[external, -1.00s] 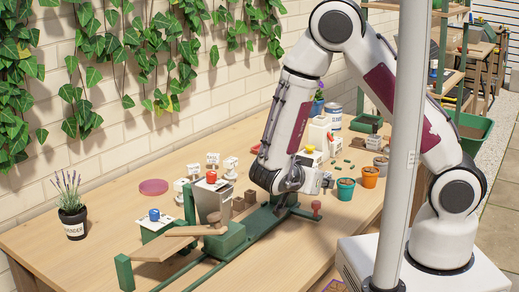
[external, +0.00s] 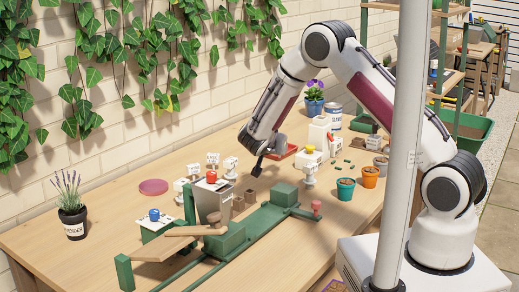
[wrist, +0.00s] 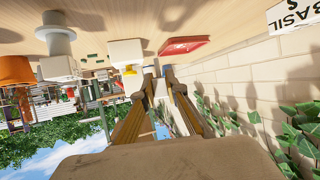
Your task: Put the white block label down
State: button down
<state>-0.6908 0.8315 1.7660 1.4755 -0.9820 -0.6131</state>
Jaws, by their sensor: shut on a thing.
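My gripper (external: 256,172) is above the table, left of the red tray, in the external view. In the wrist view its two long fingers (wrist: 160,82) are close together around a narrow white piece (wrist: 162,92), which seems to be the white block label. The piece is mostly hidden by the fingers, and I cannot make it out in the external view. Several other white labels on block feet, such as one (external: 213,158) and another (external: 230,163), stand left of my gripper. A label reading BASIL (wrist: 293,16) shows in the wrist view's upper right corner.
A red tray (external: 284,153) lies near the wall. A white block with a yellow knob (external: 310,152) stands right of my gripper. Terracotta (external: 370,177) and teal (external: 345,189) pots are farther right. A green rail device (external: 262,220) lies in front.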

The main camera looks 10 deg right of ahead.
jog(key=w+a+r+n+t+y, duration=0.15)
jog(key=w+n+y, duration=0.25)
jog(key=w, duration=0.8)
jog(key=w+a+r+n+g+y, duration=0.1)
jog(key=w+a+n+y, duration=0.3)
jog(key=a, duration=0.6)
jog(key=r+n+y, duration=0.1)
jog(key=y, duration=0.1)
jog(key=shift+n+y, duration=0.3)
jog(key=shift+n, duration=0.1)
jog(key=shift+f, duration=3.1)
jog(key=shift+d+f, duration=0.1)
jog(key=shift+f, duration=1.8)
jog(key=shift+s+f, duration=0.1)
